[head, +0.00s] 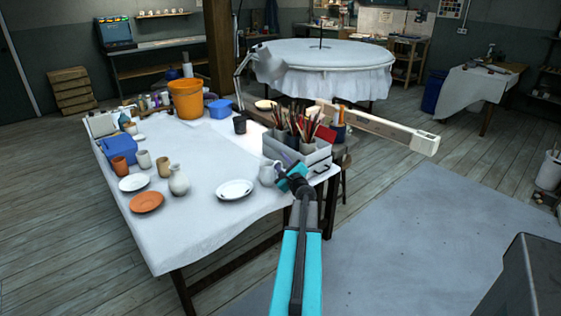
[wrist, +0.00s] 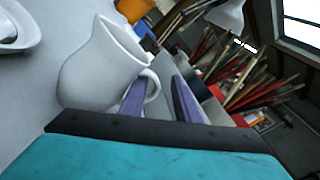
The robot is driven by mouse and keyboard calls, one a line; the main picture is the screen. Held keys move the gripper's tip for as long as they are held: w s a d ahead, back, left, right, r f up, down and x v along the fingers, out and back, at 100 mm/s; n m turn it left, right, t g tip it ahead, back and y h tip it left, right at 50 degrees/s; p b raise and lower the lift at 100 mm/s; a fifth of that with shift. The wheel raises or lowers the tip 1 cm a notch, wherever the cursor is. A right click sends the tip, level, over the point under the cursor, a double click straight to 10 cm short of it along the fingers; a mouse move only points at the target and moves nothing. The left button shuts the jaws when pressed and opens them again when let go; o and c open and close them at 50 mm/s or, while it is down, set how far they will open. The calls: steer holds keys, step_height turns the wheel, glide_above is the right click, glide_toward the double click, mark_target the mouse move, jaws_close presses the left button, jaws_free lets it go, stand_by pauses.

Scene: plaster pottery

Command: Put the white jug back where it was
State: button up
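The white jug (head: 267,173) stands on the white-covered table near its right front edge, seemingly upright. In the wrist view the jug (wrist: 98,65) fills the left half, with its handle (wrist: 153,90) toward my gripper. My gripper (head: 287,178) is just right of the jug, at the handle side. In the wrist view the two purple fingers of my gripper (wrist: 160,82) are apart. One finger is at the handle loop and the other lies beyond it; the outer part of the handle shows between them. Whether either finger touches the handle is unclear.
A grey brush caddy (head: 300,157) with several brushes stands close behind the jug. Bare table (head: 205,225) lies in front of the plates.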

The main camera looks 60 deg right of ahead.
steer(key=b+v, duration=0.1)
steer(key=v, duration=1)
steer(key=shift+b, duration=0.3)
steer(key=shift+s+a, duration=0.1)
steer(key=shift+s, duration=0.1)
stand_by(0.6)
